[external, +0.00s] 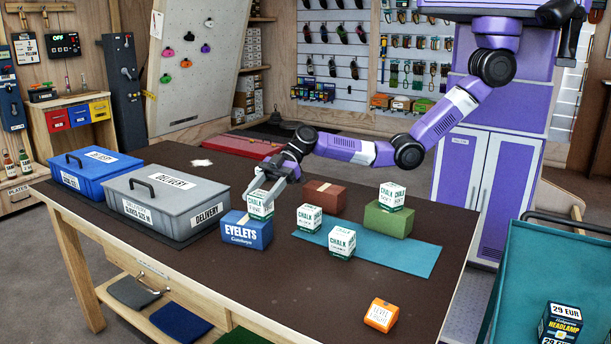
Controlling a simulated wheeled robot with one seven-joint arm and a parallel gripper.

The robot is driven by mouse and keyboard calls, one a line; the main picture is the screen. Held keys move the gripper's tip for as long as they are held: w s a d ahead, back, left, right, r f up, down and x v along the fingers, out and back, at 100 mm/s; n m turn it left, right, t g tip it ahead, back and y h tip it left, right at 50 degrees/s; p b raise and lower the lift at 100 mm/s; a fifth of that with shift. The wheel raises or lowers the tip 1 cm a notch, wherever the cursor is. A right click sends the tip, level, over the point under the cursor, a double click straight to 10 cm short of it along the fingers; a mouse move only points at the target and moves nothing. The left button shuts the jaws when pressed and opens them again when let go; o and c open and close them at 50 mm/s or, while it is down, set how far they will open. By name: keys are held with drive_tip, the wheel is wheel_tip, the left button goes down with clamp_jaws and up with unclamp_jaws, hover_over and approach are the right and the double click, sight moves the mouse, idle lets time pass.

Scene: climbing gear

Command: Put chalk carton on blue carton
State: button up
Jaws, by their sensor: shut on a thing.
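My gripper (270,190) is shut on a white and green chalk carton (260,207), held upright at the blue carton marked EYELETS (246,232). The chalk carton's lower edge is right at the top of the blue carton, toward its right side. I cannot tell whether the two touch. Two more chalk cartons stand at the teal mat, one at its back left (309,217) and one nearer the front (341,242). Another chalk carton (391,196) sits on top of a green carton (388,221).
A grey delivery box (165,205) and a blue box (95,172) stand at the table's left. A brown carton (323,198) is behind the teal mat (400,257). An orange carton (381,315) lies near the front right. The table's front middle is clear.

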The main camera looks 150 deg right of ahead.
drive_tip(key=shift+f, duration=0.1)
drive_tip(key=o, duration=1.4)
drive_tip(key=shift+o, duration=0.2)
drive_tip(key=shift+s+r, duration=0.1)
drive_tip(key=shift+r, duration=0.2)
drive_tip(key=v, duration=1.1)
drive_tip(key=shift+s+b, duration=0.3)
drive_tip(key=shift+s, duration=0.1)
